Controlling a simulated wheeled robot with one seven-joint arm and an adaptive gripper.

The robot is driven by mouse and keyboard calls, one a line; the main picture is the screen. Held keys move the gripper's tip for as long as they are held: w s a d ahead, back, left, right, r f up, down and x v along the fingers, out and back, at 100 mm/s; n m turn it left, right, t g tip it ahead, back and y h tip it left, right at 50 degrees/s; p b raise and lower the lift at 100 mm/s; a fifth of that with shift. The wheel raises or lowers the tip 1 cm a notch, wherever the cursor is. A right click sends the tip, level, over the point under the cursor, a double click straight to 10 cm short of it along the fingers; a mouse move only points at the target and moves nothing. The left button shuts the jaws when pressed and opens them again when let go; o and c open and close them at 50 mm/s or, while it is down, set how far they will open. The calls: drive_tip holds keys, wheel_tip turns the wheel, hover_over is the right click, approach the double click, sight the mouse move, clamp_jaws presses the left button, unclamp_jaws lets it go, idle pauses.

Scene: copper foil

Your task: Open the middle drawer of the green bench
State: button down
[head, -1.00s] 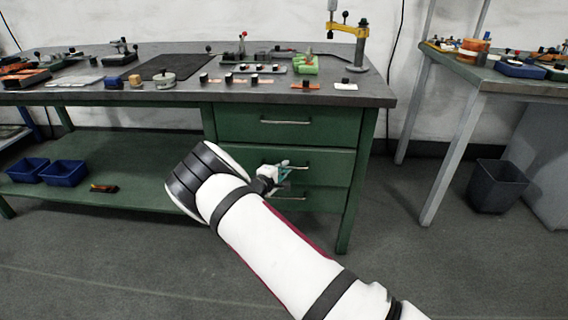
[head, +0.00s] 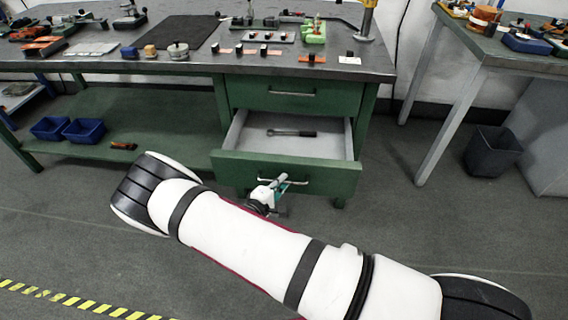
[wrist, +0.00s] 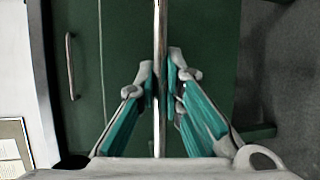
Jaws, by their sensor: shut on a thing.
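The green bench (head: 205,62) has a stack of drawers on its right side. The middle drawer (head: 225,164) is pulled well out, and its light grey inside shows a dark wrench-like tool (head: 290,132). My gripper (head: 272,186) is at the drawer's front, shut on the handle (head: 296,182). In the wrist view the handle (wrist: 160,30) runs as a metal bar between the two teal-sided fingers (wrist: 160,88). The top drawer (head: 265,95) is shut, with its own handle above. The lowest drawer is hidden in the head view behind the open drawer.
Small parts and a dark mat (head: 165,38) lie on the bench top. Blue bins (head: 84,130) sit on the lower shelf. A second table (head: 500,58) and a dark waste bin (head: 493,150) stand at the right. Floor in front is clear.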

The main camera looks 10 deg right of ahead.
drive_tip(key=shift+s+a+p, duration=0.25)
drive_tip(key=shift+s, duration=0.45)
drive_tip(key=shift+s+a+p, duration=0.2)
drive_tip(key=shift+s+a, duration=0.05)
drive_tip(key=shift+s, duration=0.4)
drive_tip(key=c, duration=2)
unclamp_jaws()
drive_tip(key=shift+o, duration=0.2)
drive_tip(key=v, duration=1.2)
